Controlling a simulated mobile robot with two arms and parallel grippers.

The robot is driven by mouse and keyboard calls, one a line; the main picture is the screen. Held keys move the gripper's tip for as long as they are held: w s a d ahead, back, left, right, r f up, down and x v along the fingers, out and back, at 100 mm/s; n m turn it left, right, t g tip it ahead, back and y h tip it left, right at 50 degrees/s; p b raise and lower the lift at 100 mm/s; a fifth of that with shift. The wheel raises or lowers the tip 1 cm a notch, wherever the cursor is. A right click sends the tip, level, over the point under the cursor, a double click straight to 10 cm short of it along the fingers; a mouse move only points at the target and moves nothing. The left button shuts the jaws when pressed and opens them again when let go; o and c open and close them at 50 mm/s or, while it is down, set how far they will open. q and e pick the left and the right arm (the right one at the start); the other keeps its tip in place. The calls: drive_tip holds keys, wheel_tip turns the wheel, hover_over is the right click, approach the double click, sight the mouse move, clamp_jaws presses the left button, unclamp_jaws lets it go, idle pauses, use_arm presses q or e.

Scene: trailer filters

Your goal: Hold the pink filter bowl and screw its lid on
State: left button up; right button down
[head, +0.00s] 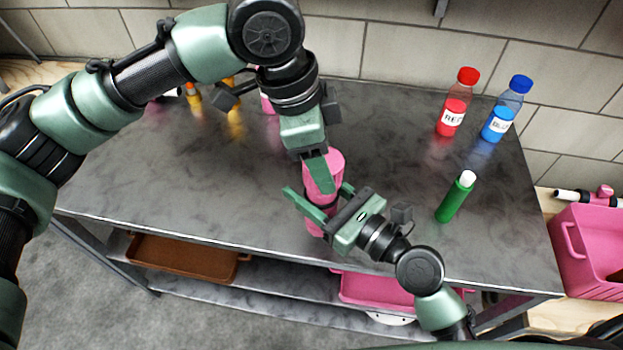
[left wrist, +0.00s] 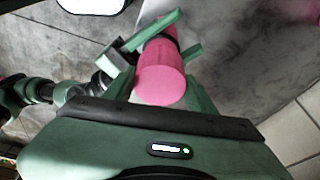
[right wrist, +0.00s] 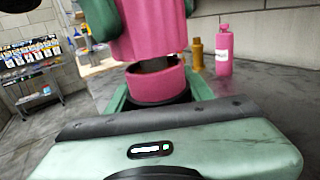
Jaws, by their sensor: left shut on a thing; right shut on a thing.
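The upper pink part (head: 330,160) of the filter is a cylinder, upright above the table. My left gripper (head: 317,168) comes down from above and is shut on it. The lower pink part (head: 314,226) is directly below, and my right gripper (head: 318,206) is shut around it from the front right. In the right wrist view the lower part (right wrist: 157,84) is a short pink ring. The upper part (right wrist: 152,30) stands over it, with a dark gap or insert between them. The left wrist view shows the upper part's flat end (left wrist: 160,85). I cannot tell which part is the lid.
On the metal table (head: 200,175) stand a red bottle (head: 452,115), a blue bottle (head: 497,125) and a green bottle (head: 455,202). Yellow and pink bottles stand at the back left. A brown tray (head: 185,258) and a pink tray (head: 375,290) lie below; a pink crate (head: 590,245) stands right.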

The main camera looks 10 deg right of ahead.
sight(321, 207)
idle(0.4)
use_arm(q)
drive_tip(key=shift+f, duration=0.9)
drive_tip(key=shift+f, duration=0.6)
